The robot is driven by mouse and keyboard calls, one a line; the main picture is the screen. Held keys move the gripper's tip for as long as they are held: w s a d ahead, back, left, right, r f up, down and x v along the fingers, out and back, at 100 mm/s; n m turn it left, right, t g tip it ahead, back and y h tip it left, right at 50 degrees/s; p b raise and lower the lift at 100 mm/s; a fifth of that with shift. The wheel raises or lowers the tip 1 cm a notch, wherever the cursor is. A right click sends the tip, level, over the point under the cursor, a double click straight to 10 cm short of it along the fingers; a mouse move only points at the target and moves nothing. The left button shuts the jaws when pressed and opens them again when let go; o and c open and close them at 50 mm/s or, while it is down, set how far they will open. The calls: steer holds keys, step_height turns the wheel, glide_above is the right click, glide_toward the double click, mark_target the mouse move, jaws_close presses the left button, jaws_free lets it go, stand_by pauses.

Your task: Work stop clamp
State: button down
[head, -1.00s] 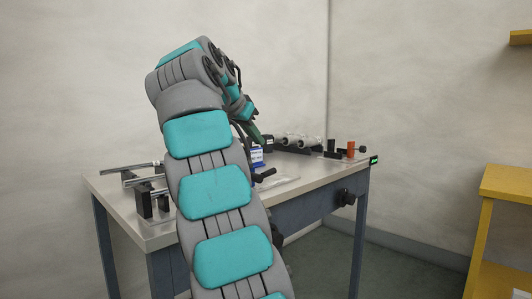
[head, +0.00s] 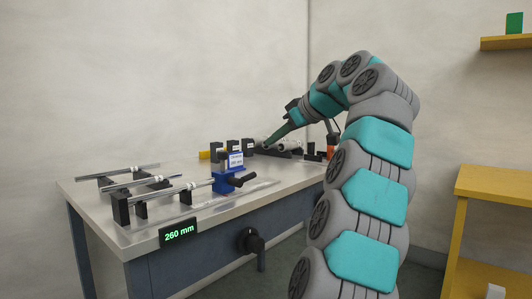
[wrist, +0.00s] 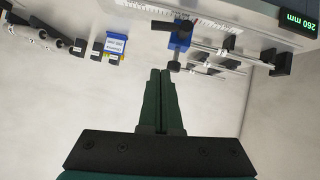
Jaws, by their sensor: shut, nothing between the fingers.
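The stop clamp is a blue block (head: 226,181) with a black lever handle (head: 243,179). It sits on the table by a scale strip. It also shows in the wrist view as a blue body (wrist: 180,36), with its black lever (wrist: 165,27) beside it. My gripper (head: 268,146) is above the back of the table in the head view, apart from the clamp there. In the wrist view its two green fingers (wrist: 160,72) are shut together and empty, with their tips just below the clamp in the picture. A black round knob (wrist: 174,66) shows near the tips.
A display (head: 179,233) on the table's front edge reads 260 mm. Metal rods on black blocks (head: 121,209) stand at the left. A white and blue card (head: 235,160) stands behind the clamp. Yellow shelving (head: 490,185) is at the right.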

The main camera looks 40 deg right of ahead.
glide_above(250, 175)
steer(key=s, duration=0.3)
step_height(250, 175, down, 5)
steer(key=shift+w+a+f, duration=0.1)
steer(key=shift+w+f, duration=0.15)
steer(key=shift+f, duration=0.8)
steer(key=shift+w+f, duration=0.25)
steer(key=shift+f, duration=0.8)
steer(key=shift+d+f+m+y, duration=0.2)
steer(key=shift+f+m+y, duration=0.15)
steer(key=shift+f, duration=0.25)
